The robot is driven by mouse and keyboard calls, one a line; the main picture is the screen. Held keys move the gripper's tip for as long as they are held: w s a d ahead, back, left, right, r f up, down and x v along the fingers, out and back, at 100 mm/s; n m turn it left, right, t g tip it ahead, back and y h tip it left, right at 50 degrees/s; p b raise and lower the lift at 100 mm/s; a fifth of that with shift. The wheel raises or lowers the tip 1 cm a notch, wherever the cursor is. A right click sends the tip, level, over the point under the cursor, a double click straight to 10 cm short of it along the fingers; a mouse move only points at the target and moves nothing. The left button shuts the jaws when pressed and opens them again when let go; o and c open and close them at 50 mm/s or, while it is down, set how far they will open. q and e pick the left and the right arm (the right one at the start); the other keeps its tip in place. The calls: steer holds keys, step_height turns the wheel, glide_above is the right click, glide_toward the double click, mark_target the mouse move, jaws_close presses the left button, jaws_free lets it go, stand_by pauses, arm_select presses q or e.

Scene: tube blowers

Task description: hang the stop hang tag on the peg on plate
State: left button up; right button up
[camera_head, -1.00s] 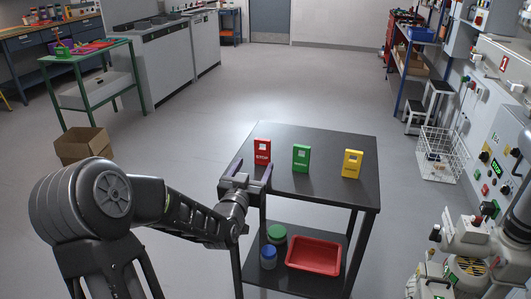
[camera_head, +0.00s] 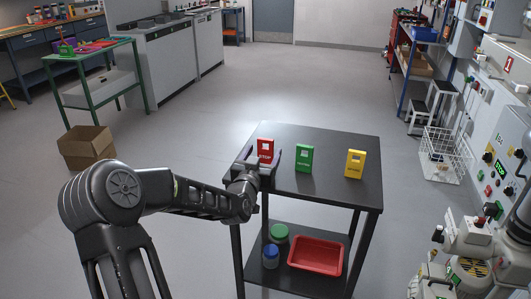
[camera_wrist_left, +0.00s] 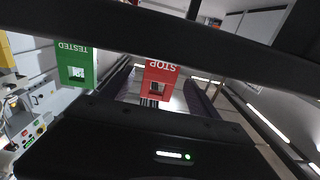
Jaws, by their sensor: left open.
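The red STOP hang tag (camera_head: 265,145) stands upright on the dark table (camera_head: 325,183), near its left edge. My left gripper (camera_head: 262,163) is open at that edge, with its fingers on either side of the tag. In the left wrist view the red tag (camera_wrist_left: 160,78) shows upside down between the two open fingers, and I see no grip on it. I cannot make out the peg in these views.
A green TESTED tag (camera_head: 304,158) and a yellow tag (camera_head: 355,163) stand to the right on the table. A red tray (camera_head: 316,256) and two jars with green and blue lids lie on the lower shelf. A control panel (camera_head: 500,155) is at the right.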

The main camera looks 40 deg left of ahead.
arm_select(q)
steer(key=shift+w, duration=0.15)
steer(key=shift+c, duration=0.3)
steer(key=c, duration=1.4)
